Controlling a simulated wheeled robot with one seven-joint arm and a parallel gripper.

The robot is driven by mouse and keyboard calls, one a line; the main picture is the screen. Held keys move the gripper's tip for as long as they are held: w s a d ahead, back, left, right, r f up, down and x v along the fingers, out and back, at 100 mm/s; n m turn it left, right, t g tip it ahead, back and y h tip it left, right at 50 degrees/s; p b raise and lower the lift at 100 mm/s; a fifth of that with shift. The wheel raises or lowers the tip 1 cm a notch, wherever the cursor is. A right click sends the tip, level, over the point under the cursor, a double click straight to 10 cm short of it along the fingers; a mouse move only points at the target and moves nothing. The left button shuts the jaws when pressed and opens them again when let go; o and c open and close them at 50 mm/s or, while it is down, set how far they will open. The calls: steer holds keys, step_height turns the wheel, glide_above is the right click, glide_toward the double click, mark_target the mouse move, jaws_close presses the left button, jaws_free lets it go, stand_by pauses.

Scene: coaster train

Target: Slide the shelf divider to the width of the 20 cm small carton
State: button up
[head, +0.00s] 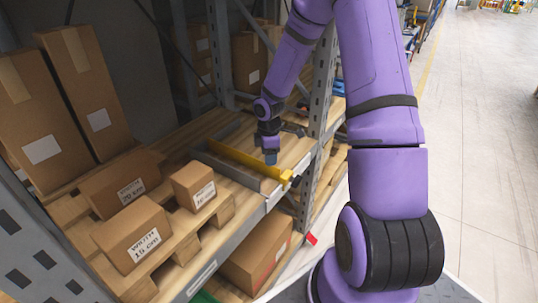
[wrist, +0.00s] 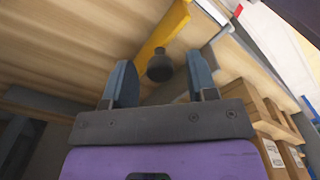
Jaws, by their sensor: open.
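The yellow shelf divider (head: 248,162) runs from the back to the front edge of the wooden shelf. In the wrist view the divider (wrist: 168,28) has a dark round knob (wrist: 160,66) near its front end. My gripper (head: 270,157) is over the front part of the divider. In the wrist view my open gripper (wrist: 160,82) has one blue finger on each side of the knob; whether they touch it is unclear. A carton that seems labelled 20 cm (head: 120,183) lies tilted on the pallet to the left.
Cartons labelled 15 cm (head: 135,235) and apparently 10 cm (head: 193,186) sit on the wooden pallet (head: 185,245). Tall cartons (head: 82,85) stand behind. A grey bar (head: 235,172) lies left of the divider. A shelf upright (head: 322,90) stands right of my gripper.

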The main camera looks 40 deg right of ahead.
jaws_close()
steer(key=w+d, duration=0.4)
steer(key=d, duration=0.7)
steer(key=shift+w+d, duration=0.15)
steer(key=shift+d, duration=0.25)
jaws_free()
step_height(320, 180, up, 11)
